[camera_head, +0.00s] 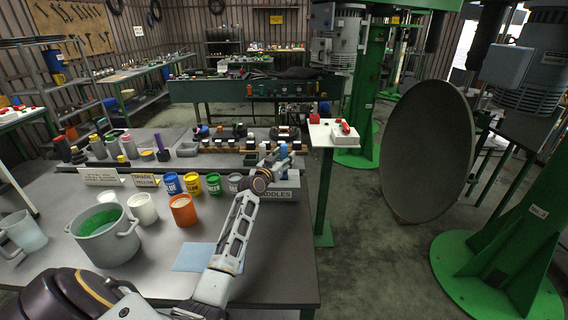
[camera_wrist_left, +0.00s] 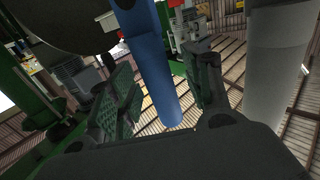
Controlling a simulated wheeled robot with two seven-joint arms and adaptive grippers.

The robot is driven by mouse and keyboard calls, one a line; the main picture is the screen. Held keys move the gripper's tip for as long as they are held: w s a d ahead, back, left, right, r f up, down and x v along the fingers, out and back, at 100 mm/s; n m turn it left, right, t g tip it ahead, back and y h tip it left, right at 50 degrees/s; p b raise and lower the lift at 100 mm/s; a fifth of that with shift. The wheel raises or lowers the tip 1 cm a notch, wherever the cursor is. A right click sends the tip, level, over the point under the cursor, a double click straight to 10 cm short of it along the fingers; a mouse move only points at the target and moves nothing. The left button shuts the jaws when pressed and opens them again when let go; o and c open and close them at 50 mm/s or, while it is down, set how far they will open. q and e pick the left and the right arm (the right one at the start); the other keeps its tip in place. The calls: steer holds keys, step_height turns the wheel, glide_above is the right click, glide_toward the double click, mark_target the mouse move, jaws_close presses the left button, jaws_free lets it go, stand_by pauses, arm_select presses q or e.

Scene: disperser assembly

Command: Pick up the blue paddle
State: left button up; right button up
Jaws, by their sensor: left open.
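The blue paddle (camera_head: 283,150) stands with its end showing above the grey box labelled paddles (camera_head: 288,190) on the table. In the left wrist view the blue paddle (camera_wrist_left: 152,62) is a long blue shaft between the two dark finger pads. My left gripper (camera_head: 274,163) is at the box, its fingers around the blue paddle. It is open, and a gap shows on at least one side of the shaft in the wrist view (camera_wrist_left: 165,88). The lower part of the paddle is hidden. My right gripper is not in view.
A grey shaft (camera_wrist_left: 275,60) stands close beside the fingers in the wrist view. Blue, yellow, green and grey cups (camera_head: 192,183) stand left of the box. A large pot (camera_head: 104,238), an orange cup (camera_head: 183,211) and a light blue sheet (camera_head: 194,257) are nearer.

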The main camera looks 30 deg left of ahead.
mark_target(284, 144)
arm_select(q)
steer(key=shift+w, duration=0.1)
stand_by(0.4)
steer(key=c, duration=1)
steer(key=shift+c, duration=0.2)
steer(key=shift+r+p, duration=0.3)
steer(key=shift+r, duration=4.75)
